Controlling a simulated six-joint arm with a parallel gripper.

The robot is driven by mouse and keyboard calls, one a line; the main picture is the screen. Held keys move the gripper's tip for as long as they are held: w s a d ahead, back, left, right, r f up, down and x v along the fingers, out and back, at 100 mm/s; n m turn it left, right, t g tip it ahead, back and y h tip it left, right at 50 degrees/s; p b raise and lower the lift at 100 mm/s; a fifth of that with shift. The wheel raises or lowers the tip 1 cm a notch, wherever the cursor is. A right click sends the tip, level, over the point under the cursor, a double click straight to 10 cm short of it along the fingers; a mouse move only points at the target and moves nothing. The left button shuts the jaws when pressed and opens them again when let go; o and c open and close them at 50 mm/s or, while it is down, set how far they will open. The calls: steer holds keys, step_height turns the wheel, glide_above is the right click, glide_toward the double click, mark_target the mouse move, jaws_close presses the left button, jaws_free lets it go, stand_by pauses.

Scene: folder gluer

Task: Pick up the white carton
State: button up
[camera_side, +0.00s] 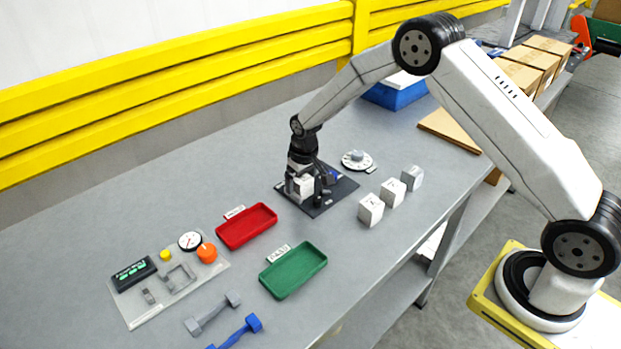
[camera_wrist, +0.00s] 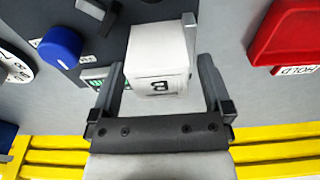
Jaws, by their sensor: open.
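A white carton (camera_wrist: 157,47) with a dark "a"-like mark on its face sits between the two fingers of my gripper (camera_wrist: 160,68) in the wrist view. The fingers are open, with a visible gap on each side of the carton. In the side view my gripper (camera_side: 308,189) points down over a dark plate (camera_side: 322,208), and the white carton (camera_side: 300,187) shows partly behind its fingers. The arm hides part of the carton there. I cannot tell from the side view whether it rests on the plate.
Three small cubes (camera_side: 371,210) stand in a row to the right. A red tray (camera_side: 246,226) and a green tray (camera_side: 293,270) lie to the left and front. A white dial (camera_side: 357,160) is behind the plate. A gauge panel (camera_side: 168,282) and dumbbell-shaped parts (camera_side: 212,313) lie further left.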

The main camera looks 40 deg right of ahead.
stand_by(0.4)
steer(key=c, duration=1.3)
steer(key=shift+r, duration=0.15)
steer(key=shift+r, duration=1.4)
steer(key=s+r, duration=0.3)
steer(key=s, duration=0.1)
steer(key=s+r, duration=0.3)
steer(key=s, duration=0.2)
steer(key=s+r, duration=0.4)
steer(key=s, duration=0.1)
steer(key=shift+a, duration=0.1)
